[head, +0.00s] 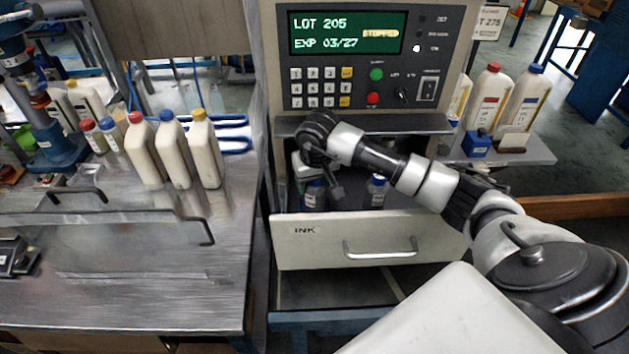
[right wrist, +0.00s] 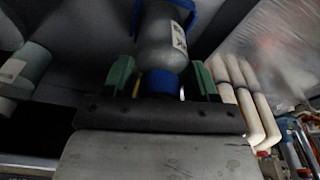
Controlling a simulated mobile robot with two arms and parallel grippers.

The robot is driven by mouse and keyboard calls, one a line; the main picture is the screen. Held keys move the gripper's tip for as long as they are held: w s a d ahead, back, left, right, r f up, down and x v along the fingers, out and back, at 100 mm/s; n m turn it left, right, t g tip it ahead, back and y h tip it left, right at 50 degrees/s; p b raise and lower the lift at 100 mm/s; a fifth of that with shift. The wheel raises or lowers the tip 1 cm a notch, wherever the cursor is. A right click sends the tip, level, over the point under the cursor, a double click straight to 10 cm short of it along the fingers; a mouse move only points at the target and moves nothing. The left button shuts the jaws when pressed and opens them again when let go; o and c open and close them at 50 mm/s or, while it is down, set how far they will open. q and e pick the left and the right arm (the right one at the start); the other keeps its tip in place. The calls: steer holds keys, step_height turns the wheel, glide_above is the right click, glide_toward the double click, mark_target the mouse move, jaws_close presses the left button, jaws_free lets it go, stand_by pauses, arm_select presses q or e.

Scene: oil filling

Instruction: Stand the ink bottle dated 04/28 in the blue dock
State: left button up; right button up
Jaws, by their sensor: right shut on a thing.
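My right gripper (head: 322,178) reaches down into the open drawer marked INK (head: 300,250). In the right wrist view its green fingers (right wrist: 162,82) are shut on the blue cap of a grey ink bottle (right wrist: 160,38). Blue uprights (right wrist: 192,14) stand close beside that bottle's body; I cannot tell if they are the blue dock. In the head view the held bottle (head: 315,197) is partly hidden by the gripper. A second blue-capped bottle (head: 377,190) stands to its right in the drawer. The dates on the labels are too small to read. My left gripper is out of view.
A control panel (head: 368,55) reading LOT 205, EXP 03/27 is above the drawer. Several cream bottles (head: 172,150) stand on the left metal bench (head: 120,250). A right shelf (head: 535,157) holds more bottles and a small blue block (head: 476,145).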

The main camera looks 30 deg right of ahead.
steer(key=shift+f+b, duration=0.1)
steer(key=shift+b, duration=0.25)
stand_by(0.5)
steer(key=o, duration=1.1)
steer(key=shift+o, duration=0.2)
steer(key=r+b, duration=0.1)
steer(key=r, duration=0.2)
steer(key=s+r, duration=0.1)
steer(key=r, duration=0.3)
steer(key=r+b, duration=0.1)
steer(key=r, duration=0.2)
steer(key=shift+s+a+r+b, duration=0.25)
steer(key=shift+r+b, duration=0.05)
steer(key=shift+r, duration=0.1)
